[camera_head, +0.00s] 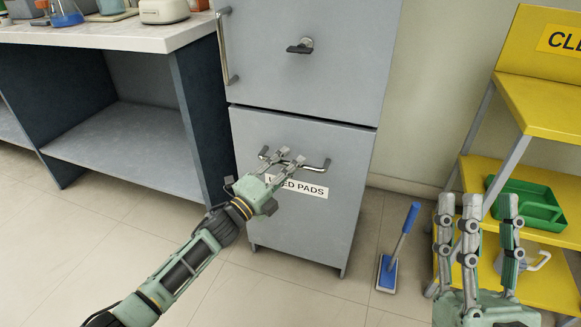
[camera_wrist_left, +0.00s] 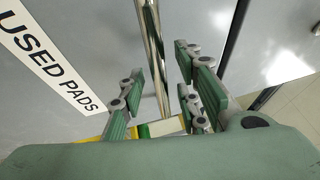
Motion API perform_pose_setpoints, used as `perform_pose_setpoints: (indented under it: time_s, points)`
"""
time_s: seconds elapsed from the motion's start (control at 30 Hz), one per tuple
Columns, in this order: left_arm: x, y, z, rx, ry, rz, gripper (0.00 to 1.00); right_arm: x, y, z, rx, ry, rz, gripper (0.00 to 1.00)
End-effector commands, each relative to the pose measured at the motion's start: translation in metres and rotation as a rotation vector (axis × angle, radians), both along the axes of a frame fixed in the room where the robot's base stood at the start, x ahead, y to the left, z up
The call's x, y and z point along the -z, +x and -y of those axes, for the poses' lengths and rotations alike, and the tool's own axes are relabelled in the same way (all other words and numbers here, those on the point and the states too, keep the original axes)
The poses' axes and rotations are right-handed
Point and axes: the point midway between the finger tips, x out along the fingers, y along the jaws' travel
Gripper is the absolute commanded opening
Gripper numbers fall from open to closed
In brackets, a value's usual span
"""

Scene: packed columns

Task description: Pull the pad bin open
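The pad bin (camera_head: 312,226) is a grey front low in the cabinet, with a white label (camera_head: 312,190) partly covered by my fingers. It looks shut. Its metal bar handle (camera_head: 325,166) runs across above the label. My left gripper (camera_head: 282,156) is at the handle's left and middle part. In the left wrist view the handle (camera_wrist_left: 153,45) passes between the spread fingers (camera_wrist_left: 160,80), with gaps visible on both sides, so the gripper is open. My right gripper (camera_head: 479,203) is at the right, fingers up, apart and empty, away from the bin.
A grey upper door (camera_head: 340,60) with a dark latch is above the bin. A counter (camera_head: 110,35) with an open shelf stands left. A blue-handled brush (camera_head: 388,272) and a yellow shelf cart (camera_head: 525,105) with a green tray (camera_head: 530,198) stand right. Floor before the bin is clear.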

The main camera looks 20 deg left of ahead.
Motion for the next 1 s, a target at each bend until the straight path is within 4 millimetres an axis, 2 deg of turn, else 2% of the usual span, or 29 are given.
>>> perform_pose_setpoints:
  time_s: [0.37,0.73,1.0]
  points:
    - [-0.0008,0.006,0.0026,-0.001,0.0,-0.002,0.31,-0.0048,-0.0057,0.0007,-0.002,0.011,0.036,0.4]
    - [-0.0007,0.0058,0.0027,-0.001,0.0,-0.002,0.0,-0.0044,-0.0053,0.0007,-0.002,0.011,0.034,0.4]
    - [-0.0001,0.0057,0.0026,-0.001,0.002,-0.002,0.0,-0.0044,-0.0054,0.0009,-0.002,0.01,0.033,0.4]
